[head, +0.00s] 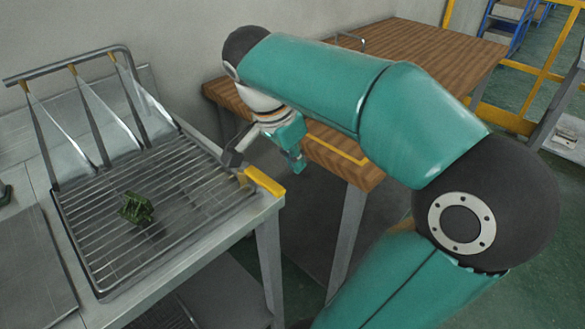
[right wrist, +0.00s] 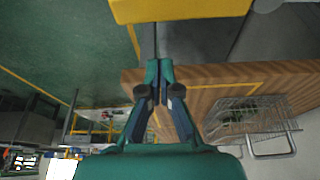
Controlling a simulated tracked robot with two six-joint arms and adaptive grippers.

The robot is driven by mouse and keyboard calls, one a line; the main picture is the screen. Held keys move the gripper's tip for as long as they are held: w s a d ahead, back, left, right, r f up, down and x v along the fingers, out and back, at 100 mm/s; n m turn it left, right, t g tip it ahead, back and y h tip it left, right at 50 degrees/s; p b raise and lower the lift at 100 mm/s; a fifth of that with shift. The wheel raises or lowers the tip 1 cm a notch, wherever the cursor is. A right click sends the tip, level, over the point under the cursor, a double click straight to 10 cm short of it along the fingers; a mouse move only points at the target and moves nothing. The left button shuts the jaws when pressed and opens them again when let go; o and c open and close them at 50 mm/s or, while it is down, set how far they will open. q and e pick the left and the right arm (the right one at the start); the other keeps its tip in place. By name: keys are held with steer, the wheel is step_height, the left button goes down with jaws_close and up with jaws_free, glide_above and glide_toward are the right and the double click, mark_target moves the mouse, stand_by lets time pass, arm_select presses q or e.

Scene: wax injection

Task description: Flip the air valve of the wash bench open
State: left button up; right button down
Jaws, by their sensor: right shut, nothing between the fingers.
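The wash bench (head: 75,317) stands at the left of the head view, with a wire grate across its top. A yellow block (head: 264,182) sits at its right front corner, with small grey parts beside it; which part is the air valve's lever I cannot tell. A yellow block also spans the top of the right wrist view (right wrist: 180,10). My right gripper (head: 299,164) is shut and empty, right of the corner block and apart from it. Its closed fingertips (right wrist: 155,66) point toward the yellow block in the wrist view. My left gripper is not in view.
A wooden table (head: 420,45) stands behind my right arm. A wire basket (right wrist: 245,118) rests on wood in the wrist view. Yellow railing (head: 505,120) stands at the right.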

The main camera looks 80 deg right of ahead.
steer(key=p+v, duration=0.3)
steer(key=v, duration=0.6)
steer(key=shift+w+a+r, duration=0.2)
steer(key=shift+r, duration=0.15)
